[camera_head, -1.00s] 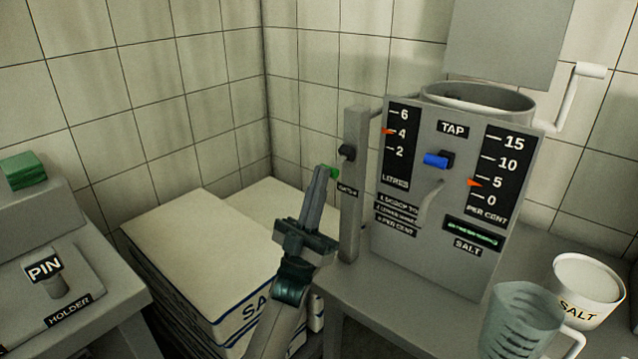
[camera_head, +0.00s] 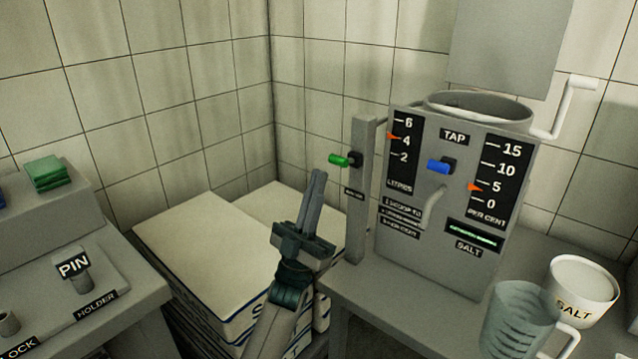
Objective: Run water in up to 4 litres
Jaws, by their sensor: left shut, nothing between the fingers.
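The grey water tank (camera_head: 455,270) stands on a bench at the right. Its LITRES scale (camera_head: 402,172) has an orange pointer (camera_head: 394,137) at about 4. A blue tap handle (camera_head: 439,167) sits under the TAP label, above a grey spout (camera_head: 434,208). A green handle (camera_head: 338,160) on the post (camera_head: 358,225) left of the tank sticks out to the left, about level. My left gripper (camera_head: 318,174) is shut and empty, pointing up, just below and left of the green handle, apart from it in the picture. My right gripper is out of view.
A PER CENT scale (camera_head: 486,185) has its pointer near 5. A clear jug (camera_head: 518,322) and a SALT tub (camera_head: 583,290) stand at the front right. Stacked sacks (camera_head: 205,250) lie behind my left arm. A HOLDER console (camera_head: 110,270) is at the left.

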